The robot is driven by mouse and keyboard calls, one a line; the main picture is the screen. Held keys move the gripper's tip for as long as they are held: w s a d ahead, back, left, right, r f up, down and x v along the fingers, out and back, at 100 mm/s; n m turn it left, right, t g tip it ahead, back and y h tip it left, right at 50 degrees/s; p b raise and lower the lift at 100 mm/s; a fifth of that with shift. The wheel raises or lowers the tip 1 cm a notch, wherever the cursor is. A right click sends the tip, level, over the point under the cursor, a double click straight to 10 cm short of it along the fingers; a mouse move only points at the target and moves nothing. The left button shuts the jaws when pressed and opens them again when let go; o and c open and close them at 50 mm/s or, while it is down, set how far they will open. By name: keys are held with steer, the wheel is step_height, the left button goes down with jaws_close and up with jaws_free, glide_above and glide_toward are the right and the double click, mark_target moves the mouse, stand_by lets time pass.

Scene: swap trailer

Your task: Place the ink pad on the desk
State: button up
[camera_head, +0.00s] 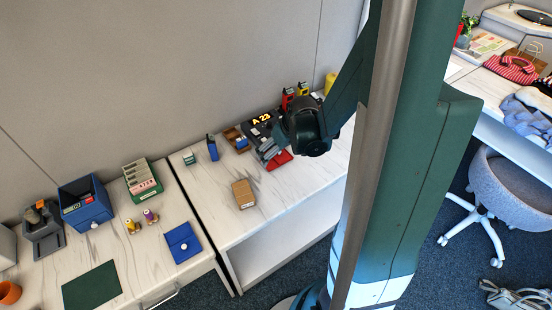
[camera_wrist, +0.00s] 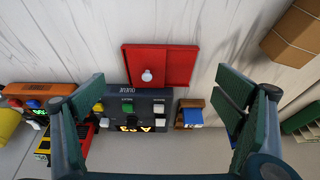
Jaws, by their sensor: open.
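A flat red case with a white knob, which looks like an ink pad (camera_wrist: 180,65), lies on the white marbled desk (camera_head: 285,195). The red case also shows in the head view (camera_head: 280,160), partly beside my gripper. A similar flat blue case with a white knob (camera_head: 184,243) lies on the left desk (camera_head: 150,270). I cannot tell which one is meant. My gripper (camera_wrist: 165,85) is open and empty, with its fingers wide apart. It is above the desk near the red case, over a dark device with a lit display (camera_wrist: 145,105). In the head view my gripper (camera_head: 268,148) is small and partly hidden.
A cardboard box (camera_head: 243,194) stands in front of the red case. A wooden holder with a blue item (camera_wrist: 190,114) is beside the device. Colourful machines (camera_head: 290,97) stand at the back. The left desk holds a blue bin (camera_head: 85,205) and a dark green mat (camera_head: 92,288).

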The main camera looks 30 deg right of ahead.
mark_target(276, 157)
steer(key=shift+b+x, duration=0.75)
steer(key=shift+x, duration=1.6)
steer(key=c, duration=1.3)
steer(key=shift+d+r, duration=0.1)
steer(key=shift+r, duration=0.05)
step_height(276, 157, up, 10)
steer(key=p, duration=0.3)
